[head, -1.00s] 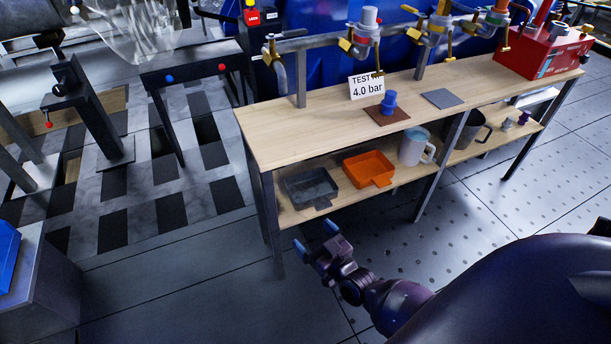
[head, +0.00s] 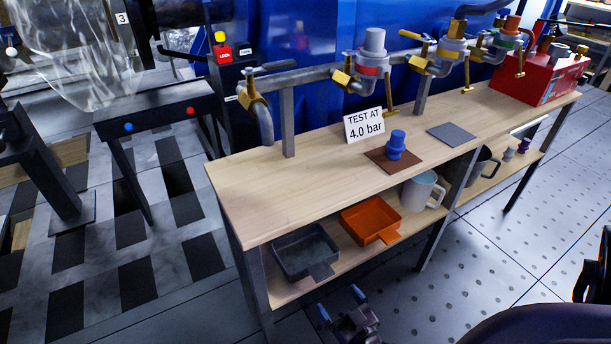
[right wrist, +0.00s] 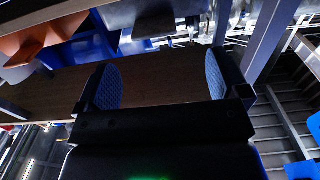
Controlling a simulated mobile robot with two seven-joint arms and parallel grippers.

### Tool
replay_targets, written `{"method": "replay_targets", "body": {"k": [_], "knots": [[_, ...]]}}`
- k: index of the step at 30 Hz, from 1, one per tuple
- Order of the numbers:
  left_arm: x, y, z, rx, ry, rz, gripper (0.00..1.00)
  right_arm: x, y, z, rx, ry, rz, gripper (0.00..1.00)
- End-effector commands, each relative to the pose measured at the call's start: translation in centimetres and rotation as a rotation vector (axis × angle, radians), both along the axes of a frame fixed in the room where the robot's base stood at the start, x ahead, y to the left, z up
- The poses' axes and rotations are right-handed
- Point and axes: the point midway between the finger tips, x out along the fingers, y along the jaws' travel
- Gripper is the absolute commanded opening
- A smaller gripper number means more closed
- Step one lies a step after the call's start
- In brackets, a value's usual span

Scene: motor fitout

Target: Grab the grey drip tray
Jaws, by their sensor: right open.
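The grey drip tray (head: 306,252) lies on the lower shelf of the wooden bench, at its left end, with its short handle tab toward the front edge. It is empty. My right gripper (head: 340,304) is low in the head view, in front of the bench, below and to the right of the tray and apart from it. Its blue-padded fingers are spread, with nothing between them; they also show in the right wrist view (right wrist: 161,87). My left gripper is not in view.
An orange tray (head: 370,220) sits right of the grey one, then a pale mug (head: 420,190) and a dark mug (head: 481,165). The bench top (head: 270,190) overhangs the shelf. Bench legs (head: 447,210) stand at the front. Floor in front is clear.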

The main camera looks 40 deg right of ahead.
Motion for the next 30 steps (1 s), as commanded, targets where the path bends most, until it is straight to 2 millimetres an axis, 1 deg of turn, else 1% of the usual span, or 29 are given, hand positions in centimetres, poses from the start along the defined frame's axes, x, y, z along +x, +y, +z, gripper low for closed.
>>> {"method": "replay_targets", "body": {"k": [3,6,13,18,21,25,30], "knots": [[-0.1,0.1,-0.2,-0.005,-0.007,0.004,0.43,1.6,-0.4,-0.2,-0.001,0.003,0.002,0.94],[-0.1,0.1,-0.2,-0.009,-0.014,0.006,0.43,2.6,-0.7,-0.2,-0.001,0.002,0.001,0.94],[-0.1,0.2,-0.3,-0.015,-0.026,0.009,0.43,3.8,-1.3,-0.2,-0.002,0.004,0.001,0.94],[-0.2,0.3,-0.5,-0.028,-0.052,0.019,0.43,5.9,-2.4,-0.3,-0.003,0.005,0.002,0.94],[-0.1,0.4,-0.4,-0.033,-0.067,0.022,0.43,7.0,-2.6,-0.2,-0.001,0.004,0.002,0.94],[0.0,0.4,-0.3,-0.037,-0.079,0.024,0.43,7.8,-2.8,0.0,0.0,0.003,0.002,0.94],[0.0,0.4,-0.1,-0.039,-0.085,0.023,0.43,8.0,-2.8,0.1,-0.001,0.002,0.001,0.94]]}}
